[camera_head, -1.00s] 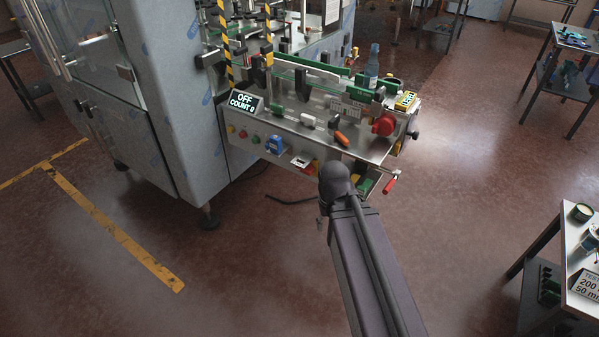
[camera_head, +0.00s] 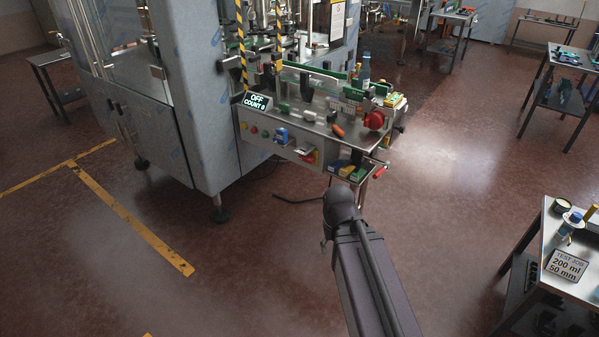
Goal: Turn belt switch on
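The filling machine's display (camera_head: 258,101) reads "OFF" and "COUNT 0". Below it, the front panel carries small round buttons (camera_head: 253,129), a blue switch (camera_head: 281,136) and a red-and-yellow switch (camera_head: 309,156). I cannot tell from their labels which one is the belt switch, and their positions are too small to read. A clear blue-tinted bottle (camera_head: 365,70) stands upright at the conveyor's right end. My arm shows at the bottom centre, apart from the panel in the picture. My gripper is hidden beyond the arm's dark joint.
A large red knob (camera_head: 374,120) and a red-handled lever (camera_head: 380,171) stick out at the machine's right end. A side table (camera_head: 545,240) with a "TEST JOB 200 ml 50 mm" sign (camera_head: 567,265) stands at right. The floor between is clear.

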